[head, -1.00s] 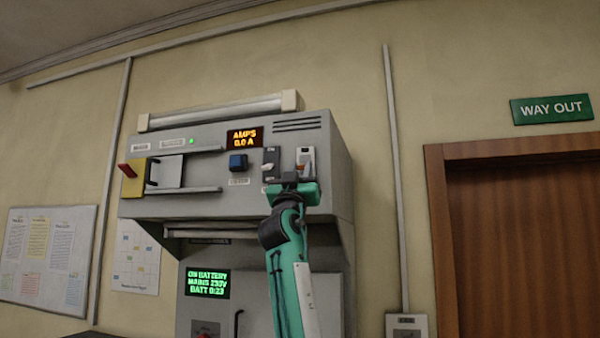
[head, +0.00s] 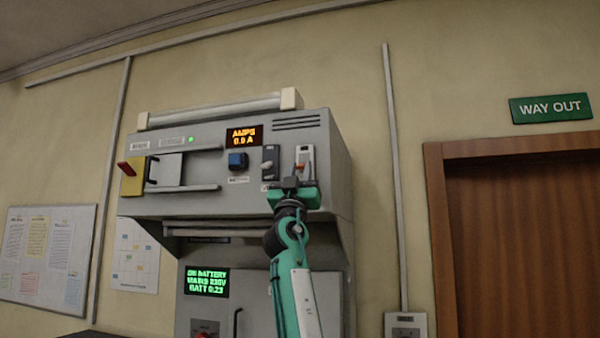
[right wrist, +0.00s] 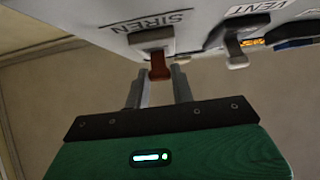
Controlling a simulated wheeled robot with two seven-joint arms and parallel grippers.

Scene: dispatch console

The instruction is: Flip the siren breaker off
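The siren breaker (head: 307,153) is a pale plate with a small orange-red lever (head: 300,168) at the right end of the grey console's upper panel. In the right wrist view, the lever (right wrist: 160,66) sticks out under the SIREN label (right wrist: 160,22), which reads upside down. My right gripper (head: 291,182) is just below the breaker in the head view. In the right wrist view, the right gripper (right wrist: 158,84) has its two fingers apart, with the lever just beyond and between their tips. I see no clear contact. My left gripper is not in view.
The vent switch (right wrist: 234,52) sits close beside the siren breaker, with a grey lever. A blue button (head: 237,161) and a yellow-and-red handle (head: 131,178) are further left. The console's lower cabinet (head: 255,280) stands below.

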